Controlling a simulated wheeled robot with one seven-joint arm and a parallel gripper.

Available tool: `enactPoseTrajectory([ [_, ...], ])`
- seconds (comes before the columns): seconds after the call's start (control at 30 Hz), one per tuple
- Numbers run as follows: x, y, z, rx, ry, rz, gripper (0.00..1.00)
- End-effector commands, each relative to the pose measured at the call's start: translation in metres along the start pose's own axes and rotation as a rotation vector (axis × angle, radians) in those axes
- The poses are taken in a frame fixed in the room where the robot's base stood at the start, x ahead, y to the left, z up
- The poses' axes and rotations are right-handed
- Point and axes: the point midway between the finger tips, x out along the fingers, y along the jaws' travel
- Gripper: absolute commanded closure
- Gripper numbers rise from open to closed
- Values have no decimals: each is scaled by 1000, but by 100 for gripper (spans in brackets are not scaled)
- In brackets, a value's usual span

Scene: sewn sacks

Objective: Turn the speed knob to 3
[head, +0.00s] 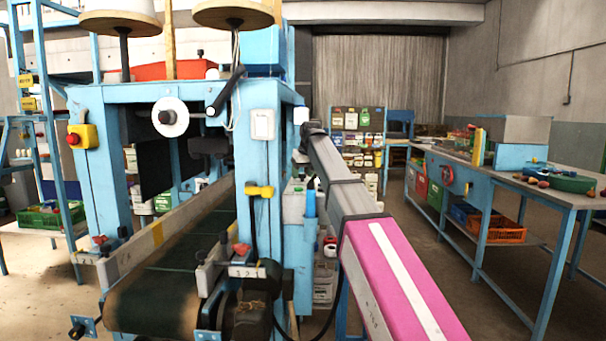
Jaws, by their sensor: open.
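I cannot make out a knob plainly marked for speed. A small plate with numbers (246,271) sits low at the front of the blue sewing machine frame (258,165), beside the belt. A small red knob (241,250) is just above it. A yellow handle (260,191) is on the front post above the plate. The numbers are too small to read surely, so no setting can be told. My arm reaches from the lower right to just right of the post. My gripper's fingers cannot be made out at its far end.
A dark conveyor belt (165,285) runs under the frame. A yellow box with a red button (82,136) is on the left post.

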Motion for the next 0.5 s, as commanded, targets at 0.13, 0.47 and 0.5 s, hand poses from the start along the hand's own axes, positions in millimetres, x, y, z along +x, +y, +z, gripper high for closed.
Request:
enactPoseTrajectory([
  [0.13,0,0,0,0,0,0,43],
  [0.47,0,0,0,2,0,1,88],
  [0.5,0,0,0,5,0,2,88],
])
